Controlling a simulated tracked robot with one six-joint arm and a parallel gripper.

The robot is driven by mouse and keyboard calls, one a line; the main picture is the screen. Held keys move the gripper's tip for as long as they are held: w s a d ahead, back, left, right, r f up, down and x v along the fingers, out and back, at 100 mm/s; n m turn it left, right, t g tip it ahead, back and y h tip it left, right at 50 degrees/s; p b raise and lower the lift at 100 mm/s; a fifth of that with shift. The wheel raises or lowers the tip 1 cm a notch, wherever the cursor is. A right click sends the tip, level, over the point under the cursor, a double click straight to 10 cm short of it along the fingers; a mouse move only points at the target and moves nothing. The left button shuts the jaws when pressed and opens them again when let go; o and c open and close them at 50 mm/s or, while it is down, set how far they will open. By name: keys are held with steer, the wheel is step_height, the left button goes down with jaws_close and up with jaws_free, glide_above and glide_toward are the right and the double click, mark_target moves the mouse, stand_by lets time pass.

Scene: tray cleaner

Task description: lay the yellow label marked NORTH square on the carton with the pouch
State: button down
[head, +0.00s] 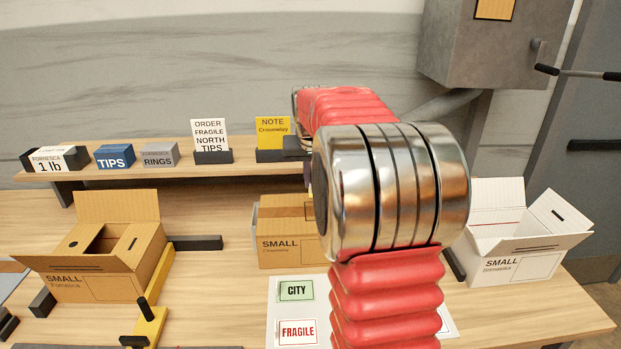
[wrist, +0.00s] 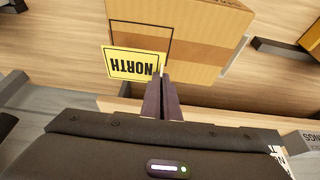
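The yellow label marked NORTH (wrist: 125,63) shows upside down in the wrist view. My gripper (wrist: 162,78) is shut on its edge. The label overlaps the edge of a brown taped carton (wrist: 205,22) and part of a dark outline on its top; I cannot tell whether it touches. In the head view this closed carton (head: 280,247), marked SMALL, stands mid-table, partly behind my arm. My gripper is mostly hidden there.
An open brown carton (head: 80,278) stands left and an open white carton (head: 515,268) right. A sheet (head: 273,318) with CITY and FRAGILE labels lies in front. The shelf (head: 120,172) behind holds small boxes, an order card (head: 209,137) and a yellow note (head: 272,142).

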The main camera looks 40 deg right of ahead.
mark_target(310, 194)
steer(key=shift+f, duration=0.1)
steer(key=shift+f, duration=3.15)
steer(key=shift+f, duration=0.25)
steer(key=c, duration=2.5)
jaws_free()
steer(key=o, duration=0.5)
steer(key=v, duration=1.3)
steer(key=shift+a+r, duration=0.2)
steer(key=shift+r, duration=0.15)
